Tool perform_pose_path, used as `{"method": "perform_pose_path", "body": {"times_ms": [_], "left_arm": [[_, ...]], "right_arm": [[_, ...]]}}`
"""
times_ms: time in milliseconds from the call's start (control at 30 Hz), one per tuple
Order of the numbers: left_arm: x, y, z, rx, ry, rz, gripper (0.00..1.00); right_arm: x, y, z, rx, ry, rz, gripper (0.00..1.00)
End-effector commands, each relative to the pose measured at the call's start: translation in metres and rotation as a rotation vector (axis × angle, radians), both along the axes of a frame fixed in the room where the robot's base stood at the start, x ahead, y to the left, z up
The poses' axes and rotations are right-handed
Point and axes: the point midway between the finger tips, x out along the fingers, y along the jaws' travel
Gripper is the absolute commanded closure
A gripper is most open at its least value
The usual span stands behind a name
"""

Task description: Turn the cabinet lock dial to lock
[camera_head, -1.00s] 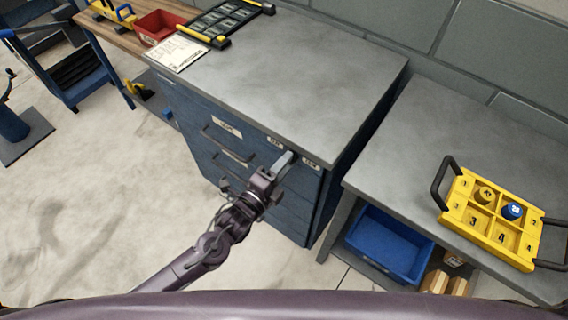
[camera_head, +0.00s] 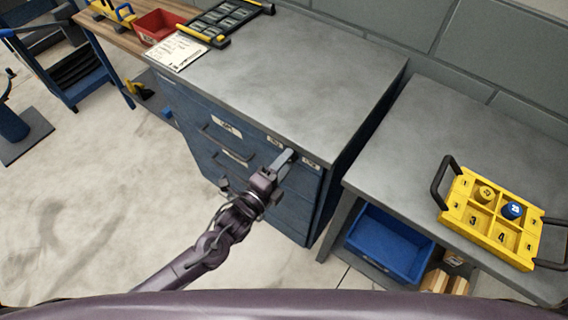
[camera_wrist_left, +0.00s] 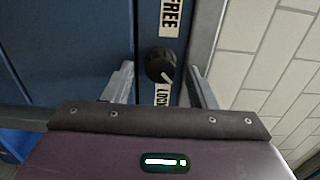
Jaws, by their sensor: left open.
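The lock dial (camera_wrist_left: 160,66) is a round black knob on the front of the blue cabinet (camera_head: 207,137). In the left wrist view a FREE label (camera_wrist_left: 171,17) is at one side of it and a LOCK label (camera_wrist_left: 162,95) at the other. A pale pointer mark on the dial slants toward the LOCK side. My left gripper (camera_head: 284,163) is at the cabinet's upper right front. In the wrist view its open fingers (camera_wrist_left: 160,84) stand on either side of the dial, with gaps visible. Whether they touch it is not clear. My right gripper is not in view.
A grey bench (camera_head: 423,120) at the right holds a yellow tray (camera_head: 487,238) with numbered compartments. A blue bin (camera_head: 390,245) sits beneath it. A black rack (camera_head: 222,22) and a paper sheet (camera_head: 178,52) lie on the cabinet top.

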Motion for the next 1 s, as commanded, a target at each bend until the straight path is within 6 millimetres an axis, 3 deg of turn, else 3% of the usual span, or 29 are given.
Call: {"method": "perform_pose_path", "body": {"times_ms": [500, 1000], "left_arm": [[-0.057, 0.042, -0.002, 0.002, 0.002, 0.0, 0.48], [-0.063, 0.046, 0.0, 0.001, 0.001, 0.0, 0.48]], "right_arm": [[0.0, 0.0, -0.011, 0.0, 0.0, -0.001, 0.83], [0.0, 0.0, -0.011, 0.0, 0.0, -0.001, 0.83]]}}
